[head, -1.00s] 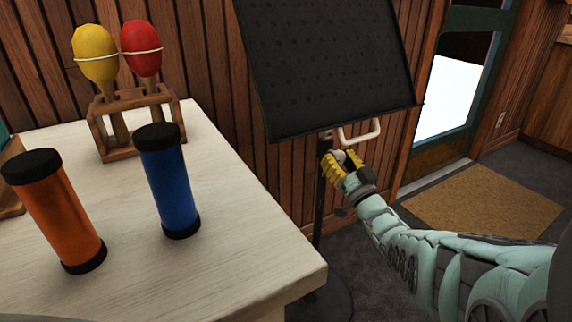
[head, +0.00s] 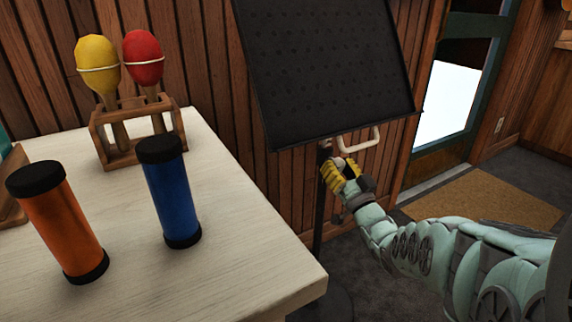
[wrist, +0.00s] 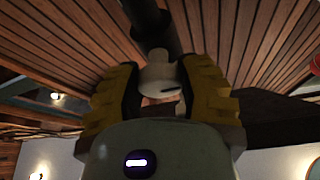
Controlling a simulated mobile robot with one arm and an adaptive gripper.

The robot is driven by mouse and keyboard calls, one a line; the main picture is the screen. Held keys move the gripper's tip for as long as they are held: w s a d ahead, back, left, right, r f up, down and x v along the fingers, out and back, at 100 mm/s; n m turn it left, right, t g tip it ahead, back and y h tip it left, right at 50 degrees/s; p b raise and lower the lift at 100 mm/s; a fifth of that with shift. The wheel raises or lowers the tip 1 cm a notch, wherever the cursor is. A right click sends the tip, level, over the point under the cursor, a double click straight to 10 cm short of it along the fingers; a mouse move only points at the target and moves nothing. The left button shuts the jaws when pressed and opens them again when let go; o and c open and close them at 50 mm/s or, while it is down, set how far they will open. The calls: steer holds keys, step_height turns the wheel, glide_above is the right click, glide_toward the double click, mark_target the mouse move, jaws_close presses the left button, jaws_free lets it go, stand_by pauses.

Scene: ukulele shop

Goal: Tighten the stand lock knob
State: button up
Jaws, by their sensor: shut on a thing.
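A black music stand has a large tilted desk (head: 325,70) and a dark upright pole (head: 320,205). A pale handle (head: 362,143) sticks out below the desk's lower edge. My gripper (head: 338,172) with yellow fingers is at the pole just under the desk, beside that handle. In the wrist view my gripper (wrist: 160,95) has its two yellow-padded fingers on either side of a pale knob (wrist: 158,72), shut on it. The knob sits at the end of the dark pole or shaft (wrist: 150,25). In the head view the fingers mostly hide the knob.
A pale table (head: 215,255) stands at left with an orange shaker (head: 62,225), a blue shaker (head: 170,195) and a wooden rack (head: 130,130) holding a yellow maraca (head: 98,65) and a red maraca (head: 143,55). A doormat (head: 490,200) lies by the door at right.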

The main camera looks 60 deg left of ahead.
steer(key=shift+m+t+h+p, duration=0.3)
steer(key=shift+m+t+p, duration=0.3)
steer(key=shift+m, duration=0.7)
steer(key=shift+r+m+t, duration=0.15)
steer(key=shift+m+t, duration=0.25)
steer(key=shift+m, duration=0.6)
steer(key=m+t+h+p, duration=0.1)
steer(key=m, duration=0.2)
steer(key=m+t+h+p, duration=0.1)
steer(key=m, duration=0.2)
steer(key=m+h+p, duration=0.1)
steer(key=m, duration=0.2)
steer(key=m+t+h+p, duration=0.1)
steer(key=m, duration=0.2)
steer(key=shift+r+h, duration=0.1)
steer(key=shift+h, duration=0.2)
steer(key=shift+m+g+h+p, duration=0.4)
steer(key=shift+m+h+p, duration=0.4)
steer(key=shift+m, duration=1.2)
steer(key=o, duration=1.2)
